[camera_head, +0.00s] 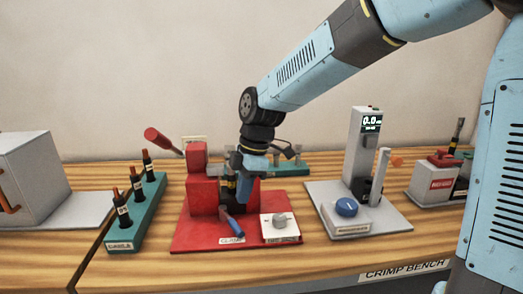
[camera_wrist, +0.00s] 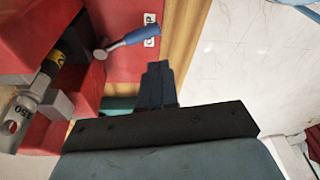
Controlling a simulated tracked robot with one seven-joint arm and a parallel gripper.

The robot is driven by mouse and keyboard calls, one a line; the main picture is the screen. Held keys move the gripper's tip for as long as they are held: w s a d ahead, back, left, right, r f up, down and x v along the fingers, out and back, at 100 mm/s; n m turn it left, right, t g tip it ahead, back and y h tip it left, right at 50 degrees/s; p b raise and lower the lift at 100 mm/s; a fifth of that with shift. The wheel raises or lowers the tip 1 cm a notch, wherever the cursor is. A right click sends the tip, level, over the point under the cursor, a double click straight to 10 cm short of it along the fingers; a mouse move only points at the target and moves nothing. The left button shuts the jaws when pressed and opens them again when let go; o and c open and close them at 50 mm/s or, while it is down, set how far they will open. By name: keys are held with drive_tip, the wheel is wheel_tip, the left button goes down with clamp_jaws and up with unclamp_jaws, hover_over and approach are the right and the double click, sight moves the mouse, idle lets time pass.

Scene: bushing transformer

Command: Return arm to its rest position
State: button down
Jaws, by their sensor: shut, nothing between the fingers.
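My arm reaches in from the upper right in the head view, and my gripper (camera_head: 246,186) points down at the red crimp press (camera_head: 197,165). In the wrist view my gripper (camera_wrist: 158,75) has its dark fingers together, with nothing between them. A dark piece with a yellow band (camera_wrist: 52,62) sits in the red press, with a metal lug marked 150 (camera_wrist: 22,112) at its end. The fingers are apart from this piece in the wrist view. A blue-handled lever (camera_wrist: 130,38) is near the fingertips; it also shows in the head view (camera_head: 233,227).
A green rack (camera_head: 135,218) with several red-topped dark pieces stands left of the press. A grey tester (camera_head: 362,150) with a display and blue knob stands right. The press's red-handled lever (camera_head: 164,142) sticks up. The wall behind is bare.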

drive_tip(key=s+d+r+m+t, duration=0.2)
drive_tip(key=s+d+r+m, duration=0.1)
drive_tip(key=d+m, duration=0.4)
drive_tip(key=s+d+r+m+t+h, duration=0.1)
drive_tip(key=s+d+m, duration=0.4)
drive_tip(key=d, duration=0.8)
drive_tip(key=s+d+r+m+t+h, duration=0.1)
drive_tip(key=s+d+r+m+t, duration=0.3)
drive_tip(key=d+m, duration=0.7)
drive_tip(key=shift+s+r, duration=0.2)
drive_tip(key=shift+r, duration=0.7)
